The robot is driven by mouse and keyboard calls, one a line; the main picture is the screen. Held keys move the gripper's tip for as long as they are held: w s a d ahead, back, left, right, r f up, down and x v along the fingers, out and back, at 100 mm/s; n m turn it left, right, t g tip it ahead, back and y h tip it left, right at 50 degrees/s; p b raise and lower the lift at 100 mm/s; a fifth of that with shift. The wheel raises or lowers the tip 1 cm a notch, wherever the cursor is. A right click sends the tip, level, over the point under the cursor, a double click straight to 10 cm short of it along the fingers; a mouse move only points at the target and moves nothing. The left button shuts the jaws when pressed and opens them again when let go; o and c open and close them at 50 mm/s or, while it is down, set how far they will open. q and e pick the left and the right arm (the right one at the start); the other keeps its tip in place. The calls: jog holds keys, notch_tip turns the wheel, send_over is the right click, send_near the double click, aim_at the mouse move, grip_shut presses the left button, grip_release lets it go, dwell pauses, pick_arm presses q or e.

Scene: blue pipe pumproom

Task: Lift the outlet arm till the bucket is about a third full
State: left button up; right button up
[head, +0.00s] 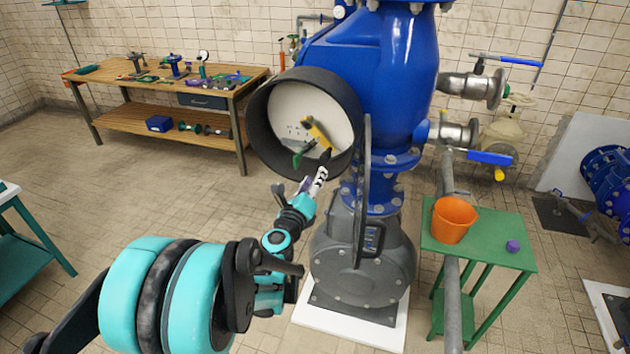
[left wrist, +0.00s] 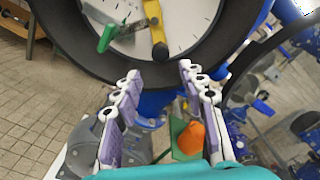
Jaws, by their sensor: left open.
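The orange bucket (head: 454,220) stands upright on a green table (head: 500,251) to the right of the blue pump; I cannot make out water in it. It also shows small in the left wrist view (left wrist: 189,139). A short grey pipe (head: 449,188) with a small lever is close above the bucket; I cannot tell whether it is the outlet arm. My left gripper (head: 316,178) is open and empty, just in front of the round dial (head: 290,105) with yellow and green pointers. In the left wrist view my fingers (left wrist: 172,70) are spread below the dial's black rim. My right gripper is not in view.
The dial's round cover (head: 363,190) hangs open between my left gripper and the bucket. Blue-handled valves (head: 490,158) are on the right.

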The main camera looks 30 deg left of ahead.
aim_at(324, 161)
pick_arm(q)
jog(key=b+x, duration=0.1)
jog(key=x, duration=1)
jog(key=shift+w, duration=0.15)
jog(key=shift+r, duration=0.1)
grip_shut()
jog(key=shift+d, duration=0.1)
